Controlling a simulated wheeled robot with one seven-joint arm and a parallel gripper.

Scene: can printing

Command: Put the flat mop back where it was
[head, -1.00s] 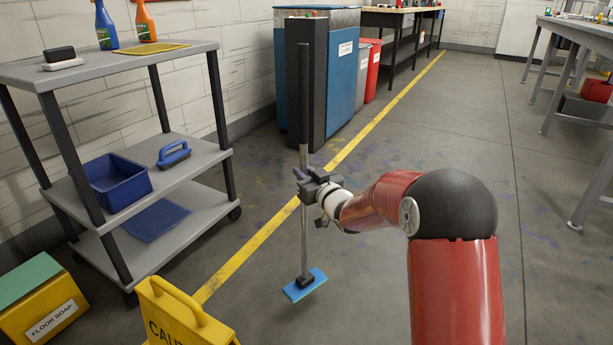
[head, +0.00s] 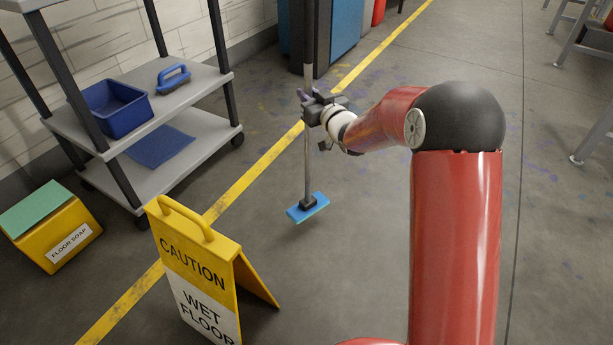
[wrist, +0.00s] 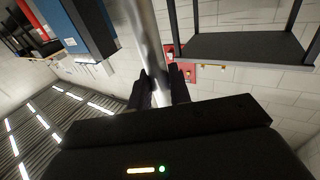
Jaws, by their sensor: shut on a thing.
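The flat mop has a long grey pole (head: 307,158) and a flat blue head (head: 308,208) with a dark joint. It hangs nearly upright in front of my arm, and its upper end is out of the head view. My gripper (head: 311,108) is shut on the pole above the mop head. In the wrist view the pole (wrist: 149,45) runs up between the two dark fingers (wrist: 160,88). The mop head appears to be just over or at the floor; I cannot tell if it touches.
A yellow caution sign (head: 200,262) stands at the lower middle, left of the mop. A grey shelf cart (head: 187,172) holds a blue tub (head: 116,106) and a blue brush (head: 173,78). A yellow floor soap box (head: 52,226) sits at left. Floor right of the mop is clear.

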